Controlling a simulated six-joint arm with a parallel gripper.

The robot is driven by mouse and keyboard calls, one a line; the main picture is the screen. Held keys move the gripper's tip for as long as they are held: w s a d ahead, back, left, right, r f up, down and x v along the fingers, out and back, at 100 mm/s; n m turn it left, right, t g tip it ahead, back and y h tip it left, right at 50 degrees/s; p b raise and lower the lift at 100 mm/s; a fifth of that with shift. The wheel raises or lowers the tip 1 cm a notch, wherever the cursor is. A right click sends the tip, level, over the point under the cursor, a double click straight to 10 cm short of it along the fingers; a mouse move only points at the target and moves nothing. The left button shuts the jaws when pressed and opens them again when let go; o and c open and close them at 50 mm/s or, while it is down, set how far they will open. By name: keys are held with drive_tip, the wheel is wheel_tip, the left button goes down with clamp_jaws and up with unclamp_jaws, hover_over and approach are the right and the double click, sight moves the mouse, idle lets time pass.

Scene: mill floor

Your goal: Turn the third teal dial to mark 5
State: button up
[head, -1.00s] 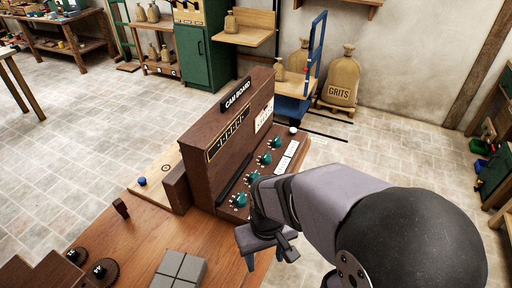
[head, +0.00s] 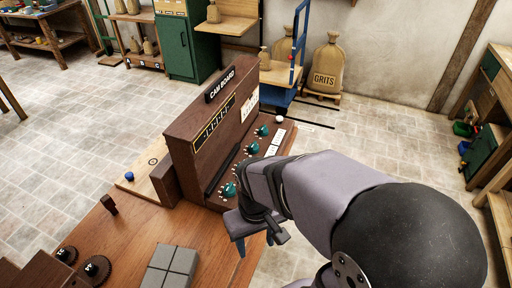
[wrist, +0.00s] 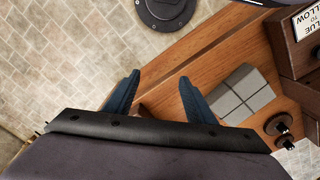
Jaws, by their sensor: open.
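The cam board (head: 215,120) is a dark wooden console on the bench, with a sloped panel carrying a row of teal dials. A near teal dial (head: 229,189), a further one (head: 253,149) and the farthest one (head: 263,130) show in the head view. Another dial, between the near one and the further one, is covered by my wrist. The pointer settings and marks are too small to read. In the wrist view my fingers (wrist: 160,80) are spread over the bench edge; no dial shows there.
Grey blocks (head: 170,268) and dark gear wheels (head: 95,268) lie on the wooden bench (head: 125,240). A small board with a blue knob (head: 129,176) is left of the console. A blue trolley (head: 296,50) and grits sack (head: 328,68) stand behind. Tiled floor lies open at left.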

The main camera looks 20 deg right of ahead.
drive_tip(key=w+t+y+b, duration=0.1)
drive_tip(key=w+b, duration=0.3)
drive_tip(key=w, duration=0.2)
drive_tip(key=w+d+n+t+y+b, duration=0.1)
drive_tip(key=w+t+y+b, duration=0.1)
drive_tip(key=w+b, duration=0.2)
drive_tip(key=w+d+f+t+y+b, duration=0.1)
drive_tip(key=w+y+b, duration=0.1)
drive_tip(key=w+b, duration=0.3)
drive_tip(key=shift+w+d+n+t, duration=0.1)
drive_tip(key=shift+w+n+t, duration=0.25)
drive_tip(key=shift+w, duration=1.15)
drive_tip(key=w+d+r+n+t+b, duration=0.35)
drive_tip(key=w+d+t+b, duration=0.5)
drive_tip(key=w+d, duration=0.6)
approach(255, 147)
drive_tip(key=shift+w+a+r+m+g, duration=0.15)
drive_tip(key=shift+w+r+m+g, duration=0.3)
drive_tip(key=shift+w, duration=0.2)
drive_tip(key=shift+f, duration=0.4)
drive_tip(key=shift+p+x, duration=0.95)
drive_tip(key=shift+x, duration=2.75)
drive_tip(key=shift+a, duration=0.1)
drive_tip(key=shift+c, duration=0.6)
